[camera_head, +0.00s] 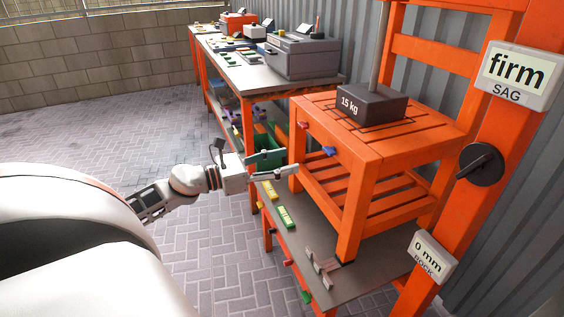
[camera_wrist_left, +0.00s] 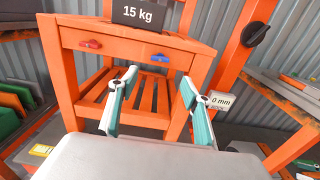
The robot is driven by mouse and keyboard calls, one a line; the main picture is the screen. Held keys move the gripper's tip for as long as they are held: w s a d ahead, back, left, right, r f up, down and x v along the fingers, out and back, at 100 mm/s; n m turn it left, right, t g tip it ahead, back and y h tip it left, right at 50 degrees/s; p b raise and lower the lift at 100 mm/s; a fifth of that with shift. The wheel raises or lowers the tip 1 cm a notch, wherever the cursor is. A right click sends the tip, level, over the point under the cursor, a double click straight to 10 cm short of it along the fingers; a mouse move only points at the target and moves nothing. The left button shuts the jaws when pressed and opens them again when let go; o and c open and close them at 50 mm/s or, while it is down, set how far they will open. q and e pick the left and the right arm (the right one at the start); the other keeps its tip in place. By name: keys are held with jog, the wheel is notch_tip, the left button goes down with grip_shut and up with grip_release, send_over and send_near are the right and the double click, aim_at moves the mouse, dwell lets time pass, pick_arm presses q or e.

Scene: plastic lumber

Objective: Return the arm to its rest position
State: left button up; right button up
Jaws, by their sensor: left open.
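My left arm comes in from the left in the head view. Its left gripper (camera_head: 282,172) is just left of the orange slatted chair (camera_head: 357,150). In the left wrist view the two teal-lined fingers of the left gripper (camera_wrist_left: 158,82) stand apart with nothing between them. The chair (camera_wrist_left: 68,82) is beyond them, with a red clip (camera_wrist_left: 90,44) and a blue clip (camera_wrist_left: 160,58) on its front rail. My right gripper is not in view.
A 15 kg weight (camera_head: 372,104) sits on the chair seat. The chair stands on a grey-topped bench (camera_head: 345,280) with yellow and green blocks. Signs and a black knob (camera_head: 481,164) are on the orange post at right. The paved floor (camera_head: 90,145) at left is clear.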

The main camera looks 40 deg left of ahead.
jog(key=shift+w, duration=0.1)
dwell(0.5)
pick_arm(q)
jog(key=s+d+f+n+g+y+p, duration=0.1)
jog(key=s+d+f+n+y+p, duration=0.1)
jog(key=s+d+f+n, duration=0.45)
jog(key=s+d+f+n+g+y+p, duration=0.1)
jog(key=s+d+f+n+y+p, duration=0.15)
jog(key=f+n, duration=0.7)
jog(key=s+d+f+n+y+p, duration=0.1)
jog(key=s+d+f+n+p, duration=0.3)
jog(key=n, duration=0.7)
jog(key=s+d+f+n+g, duration=0.2)
jog(key=s+d+f+n, duration=0.1)
jog(key=d, duration=0.4)
jog(key=s+d+f+n+g+h, duration=0.1)
jog(key=s+d+f+n+g, duration=0.1)
jog(key=s+d+n, duration=0.4)
jog(key=shift+s+d+f+p, duration=0.4)
jog(key=shift+s+d+f, duration=0.2)
jog(key=shift+s+d, duration=0.15)
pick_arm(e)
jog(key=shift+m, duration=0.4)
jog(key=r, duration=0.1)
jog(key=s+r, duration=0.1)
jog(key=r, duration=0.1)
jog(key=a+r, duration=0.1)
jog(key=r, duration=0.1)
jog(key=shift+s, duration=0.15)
